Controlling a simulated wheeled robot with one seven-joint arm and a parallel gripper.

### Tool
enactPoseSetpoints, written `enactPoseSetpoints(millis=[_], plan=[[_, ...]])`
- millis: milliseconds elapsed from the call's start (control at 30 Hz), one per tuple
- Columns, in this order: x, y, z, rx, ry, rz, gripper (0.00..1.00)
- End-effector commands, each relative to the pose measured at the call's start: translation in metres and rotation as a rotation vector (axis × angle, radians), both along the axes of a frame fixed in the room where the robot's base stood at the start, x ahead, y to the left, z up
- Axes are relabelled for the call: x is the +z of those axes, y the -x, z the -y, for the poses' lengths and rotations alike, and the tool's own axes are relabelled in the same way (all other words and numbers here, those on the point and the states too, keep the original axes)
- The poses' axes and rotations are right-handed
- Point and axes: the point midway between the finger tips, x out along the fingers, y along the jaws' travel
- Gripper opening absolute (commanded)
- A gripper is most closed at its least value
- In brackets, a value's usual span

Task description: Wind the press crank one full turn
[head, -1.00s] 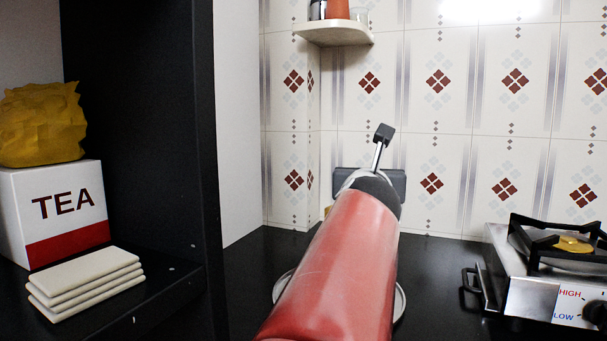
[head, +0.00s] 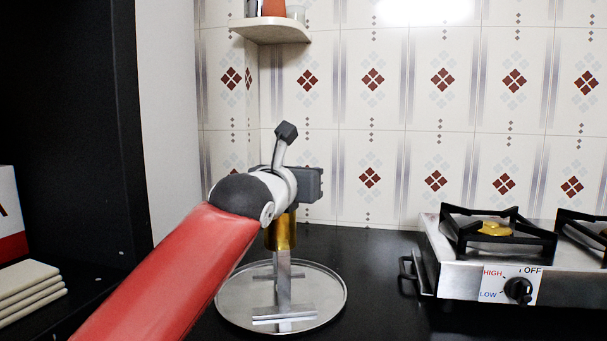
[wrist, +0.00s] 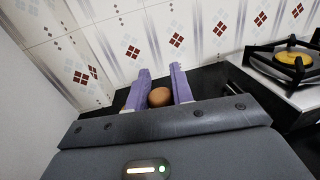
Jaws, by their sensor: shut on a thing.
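The press shows in the head view as a brass-coloured cylinder (head: 281,232) above a metal stand (head: 284,285) on a round metal tray (head: 335,312). Its top is hidden behind my wrist. In the wrist view, my gripper (wrist: 160,73) has its two purple fingers on either side of a round brown knob (wrist: 160,97), which looks like the crank's handle. The gripper is shut on it. The rest of the crank is hidden. In the head view, my gripper's dark body (head: 312,184) is beside and above the cylinder; its fingers are out of sight there.
A steel stove (head: 450,270) with black pan supports and a HIGH/LOW/OFF knob (head: 518,290) stands to the right. A dark cabinet panel (head: 100,130) and stacked white tiles (head: 30,290) are at left. A small shelf (head: 270,30) hangs above. Black counter lies clear between tray and stove.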

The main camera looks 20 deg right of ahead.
Motion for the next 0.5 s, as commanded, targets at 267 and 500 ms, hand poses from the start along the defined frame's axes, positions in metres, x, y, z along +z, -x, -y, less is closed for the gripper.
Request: enactPoseSetpoints(millis=[267, 500], plan=[[0.0005, 0.0007, -0.0006, -0.014, -0.001, 0.001, 0.0], [0.0006, 0.0007, -0.0006, -0.013, 0.0, 0.001, 0.24]])
